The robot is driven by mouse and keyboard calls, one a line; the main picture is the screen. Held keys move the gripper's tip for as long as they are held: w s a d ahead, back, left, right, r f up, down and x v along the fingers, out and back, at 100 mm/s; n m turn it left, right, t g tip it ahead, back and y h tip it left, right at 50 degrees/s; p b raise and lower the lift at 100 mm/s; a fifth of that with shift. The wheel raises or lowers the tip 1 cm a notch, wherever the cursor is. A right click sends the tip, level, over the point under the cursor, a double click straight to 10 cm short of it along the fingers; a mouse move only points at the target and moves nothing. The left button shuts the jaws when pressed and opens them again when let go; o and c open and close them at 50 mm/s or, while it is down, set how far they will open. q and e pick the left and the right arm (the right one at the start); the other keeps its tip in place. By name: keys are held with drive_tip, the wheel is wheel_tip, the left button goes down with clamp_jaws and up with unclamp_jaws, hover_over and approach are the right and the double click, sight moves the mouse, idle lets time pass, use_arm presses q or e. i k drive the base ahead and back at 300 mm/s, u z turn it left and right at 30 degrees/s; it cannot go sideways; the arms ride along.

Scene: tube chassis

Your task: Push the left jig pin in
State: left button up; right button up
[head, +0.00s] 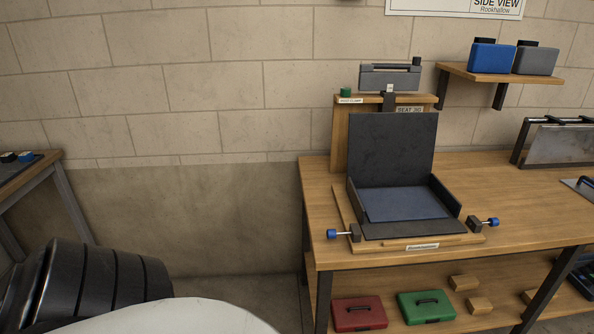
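The left jig pin (332,234) has a blue knob and a thin metal shaft. It sits at the left front of the wooden jig board, with a length of shaft showing between the knob and its dark block (355,233). The right jig pin (493,222) has a matching blue knob and a bit of shaft showing outside its dark block (474,226). Between them a dark open case (392,144) with a blue-grey floor rests on the jig board (432,241), its lid raised. Neither of my grippers is in view.
The jig stands on a wooden bench (525,205) against a block wall. A clamp-like device (390,78) tops the wooden upright behind the case. Red (359,313) and green (425,306) cases lie on the lower shelf. Floor left of the bench is open; another table (28,175) stands far left.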

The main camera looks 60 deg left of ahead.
sight(330, 233)
drive_tip(key=u, duration=1.65)
drive_tip(key=i, duration=0.5)
drive_tip(key=u, duration=0.1)
drive_tip(key=k, duration=0.65)
drive_tip(key=u, duration=0.65)
